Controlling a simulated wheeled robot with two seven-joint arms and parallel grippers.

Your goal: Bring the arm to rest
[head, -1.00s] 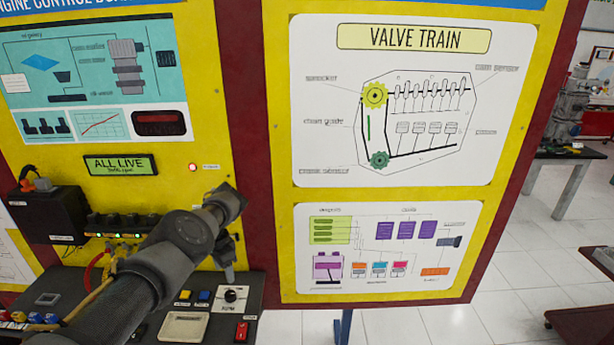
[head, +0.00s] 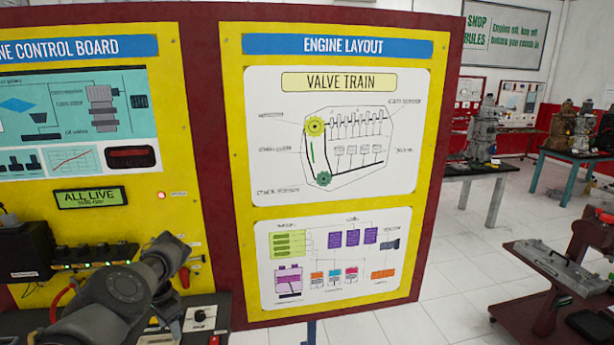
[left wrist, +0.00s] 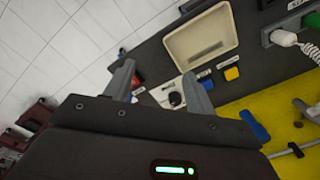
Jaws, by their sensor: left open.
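My left arm comes in from the lower left of the head view, in front of the engine control board (head: 168,110). My left gripper shows in the left wrist view (left wrist: 160,88); its two fingers are apart with nothing between them. The fingers appear above the console; I cannot tell the exact gap. My right gripper is in neither view.
A beige tray (left wrist: 201,42) is set in the console. The engine layout board (head: 232,60) stands to the right of my arm. Farther right are a dark red stand (head: 530,290) and tables with engines (head: 482,135). White tiled floor lies between.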

